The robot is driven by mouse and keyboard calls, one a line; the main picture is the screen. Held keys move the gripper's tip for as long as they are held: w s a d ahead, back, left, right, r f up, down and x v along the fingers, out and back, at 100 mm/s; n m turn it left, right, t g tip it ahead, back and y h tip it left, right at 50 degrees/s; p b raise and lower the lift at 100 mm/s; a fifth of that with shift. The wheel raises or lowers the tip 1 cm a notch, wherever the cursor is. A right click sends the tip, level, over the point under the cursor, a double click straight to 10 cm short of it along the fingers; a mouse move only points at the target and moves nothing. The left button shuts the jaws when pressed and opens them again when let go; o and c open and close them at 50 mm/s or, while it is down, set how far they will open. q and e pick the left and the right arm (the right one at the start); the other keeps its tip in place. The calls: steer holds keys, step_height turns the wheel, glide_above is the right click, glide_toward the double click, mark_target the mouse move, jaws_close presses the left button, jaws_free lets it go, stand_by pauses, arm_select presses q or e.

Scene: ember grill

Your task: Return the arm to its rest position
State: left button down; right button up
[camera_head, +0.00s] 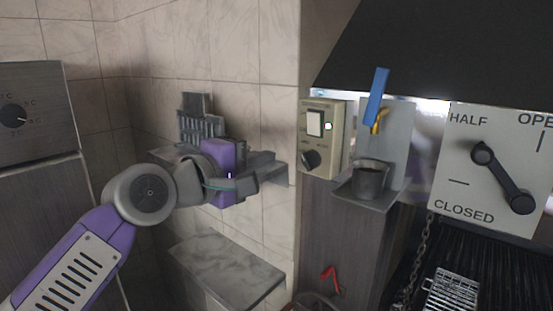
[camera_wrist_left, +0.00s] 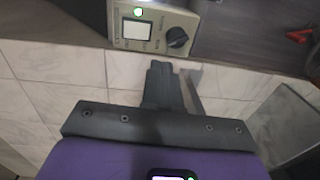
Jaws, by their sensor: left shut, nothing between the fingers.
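My left arm comes in from the lower left in the head view. Its left gripper (camera_head: 270,168) points right, in front of the tiled wall and left of the switch box. The fingers are together with nothing between them. In the left wrist view the shut fingers (camera_wrist_left: 161,82) point toward the beige switch box (camera_wrist_left: 155,25), apart from it as far as I can tell. The switch box (camera_head: 323,138) has a white rocker, a lit green lamp and a black knob. My right gripper is not in either view.
A metal shelf holds a dark cup (camera_head: 370,180), with a blue-handled tool (camera_head: 376,97) above. A damper plate (camera_head: 500,165) with a black lever is at right, over the grill. A stone ledge (camera_head: 228,268) lies below my gripper. A steel cabinet (camera_head: 36,110) stands at left.

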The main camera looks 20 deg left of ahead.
arm_select(q)
steer(key=shift+s+a, duration=0.1)
steer(key=shift+s, duration=0.25)
steer(key=shift+w, duration=0.1)
